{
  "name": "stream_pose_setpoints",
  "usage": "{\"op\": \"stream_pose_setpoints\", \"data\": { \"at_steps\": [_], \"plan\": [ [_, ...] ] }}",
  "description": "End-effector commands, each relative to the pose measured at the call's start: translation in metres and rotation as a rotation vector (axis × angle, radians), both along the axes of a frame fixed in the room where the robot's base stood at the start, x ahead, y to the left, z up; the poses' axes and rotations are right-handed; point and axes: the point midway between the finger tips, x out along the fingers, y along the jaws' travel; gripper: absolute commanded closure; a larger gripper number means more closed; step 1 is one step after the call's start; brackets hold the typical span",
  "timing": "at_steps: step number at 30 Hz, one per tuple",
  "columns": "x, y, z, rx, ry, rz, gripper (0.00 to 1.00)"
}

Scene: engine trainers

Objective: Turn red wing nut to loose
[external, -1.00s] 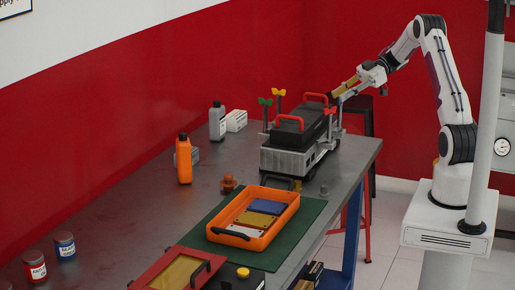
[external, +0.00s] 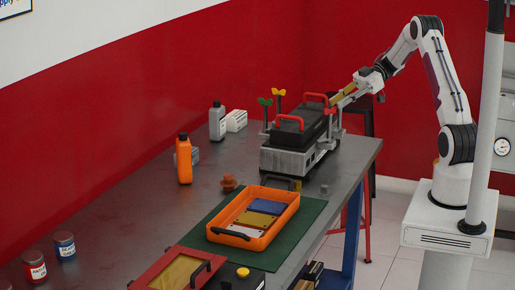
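The engine trainer (external: 292,160), a grey block with a black top and two red handles, stands near the right end of the workbench. My gripper (external: 339,99) is at the engine's upper right, close to the rear red handle. It is too small to tell whether its fingers are open, shut or touching anything.
An orange tray (external: 259,239) with coloured blocks lies on a green mat (external: 208,219) in front of the engine. An orange bottle (external: 184,160) and a grey bottle (external: 217,123) stand to the left. A stool (external: 369,125) is behind the bench's right end. The bench's left middle is clear.

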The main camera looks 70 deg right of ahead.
Motion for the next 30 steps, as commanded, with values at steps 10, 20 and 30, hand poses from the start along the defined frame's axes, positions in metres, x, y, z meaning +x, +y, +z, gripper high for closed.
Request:
{"op": "stream_pose_setpoints", "data": {
  "at_steps": [10,20,30],
  "plan": [
    [0.020,0.029,-0.014,0.000,0.001,0.002,0.79],
    [0.024,0.036,-0.018,0.000,0.000,-0.001,0.79],
    [0.024,0.036,-0.018,0.000,0.000,0.000,1.00]
  ]
}}
